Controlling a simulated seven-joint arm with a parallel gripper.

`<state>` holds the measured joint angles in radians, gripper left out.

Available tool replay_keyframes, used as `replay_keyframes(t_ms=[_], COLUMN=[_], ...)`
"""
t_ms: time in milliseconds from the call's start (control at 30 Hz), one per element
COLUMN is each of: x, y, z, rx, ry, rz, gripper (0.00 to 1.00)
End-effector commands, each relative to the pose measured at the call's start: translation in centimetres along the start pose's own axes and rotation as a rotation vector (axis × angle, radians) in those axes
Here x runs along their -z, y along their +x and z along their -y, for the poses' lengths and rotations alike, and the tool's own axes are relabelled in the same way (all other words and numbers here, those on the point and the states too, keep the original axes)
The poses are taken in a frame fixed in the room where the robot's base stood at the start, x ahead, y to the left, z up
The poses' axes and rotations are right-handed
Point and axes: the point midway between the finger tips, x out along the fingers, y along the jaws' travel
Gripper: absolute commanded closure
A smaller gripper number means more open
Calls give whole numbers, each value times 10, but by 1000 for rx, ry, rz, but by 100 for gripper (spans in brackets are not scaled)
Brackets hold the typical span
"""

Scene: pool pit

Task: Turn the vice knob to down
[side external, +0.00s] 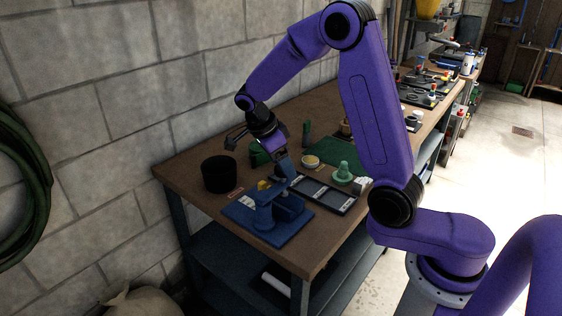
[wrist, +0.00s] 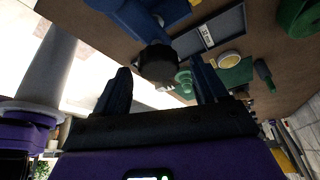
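The blue vice (side external: 268,214) stands on a blue base plate (side external: 240,216) at the near end of the workbench. In the wrist view part of the vice (wrist: 128,16) shows at the top. The dark round vice knob (wrist: 158,62) is between and just beyond my two fingertips. My gripper (wrist: 160,68) is open, with a visible gap on each side of the knob. In the side view my gripper (side external: 285,172) points down just above the vice. The knob is not clear there, and contact cannot be told. I cannot read the knob's setting.
A black cylindrical pot (side external: 218,174) stands left of the vice. A dark compartment tray (side external: 345,207), a green figure (side external: 343,172) and a pale round tin (side external: 310,161) are to the right. A stone wall is behind. The bench's front corner is clear.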

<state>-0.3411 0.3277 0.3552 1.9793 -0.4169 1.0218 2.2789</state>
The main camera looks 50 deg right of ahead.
Motion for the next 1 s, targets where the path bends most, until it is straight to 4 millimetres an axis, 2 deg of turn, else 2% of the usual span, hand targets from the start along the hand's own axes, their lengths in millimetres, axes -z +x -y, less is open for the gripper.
replay_keyframes(t_ms=[200, 367, 800, 1000], x=[0, 0, -1, -1], y=[-3, -21, -113, -148], z=[0, 0, 0, 0], rx=[-1, 2, 4, 2], ry=[0, 0, 0, -1], rz=[0, 1, 3, 3], gripper=[28, 28, 28, 28])
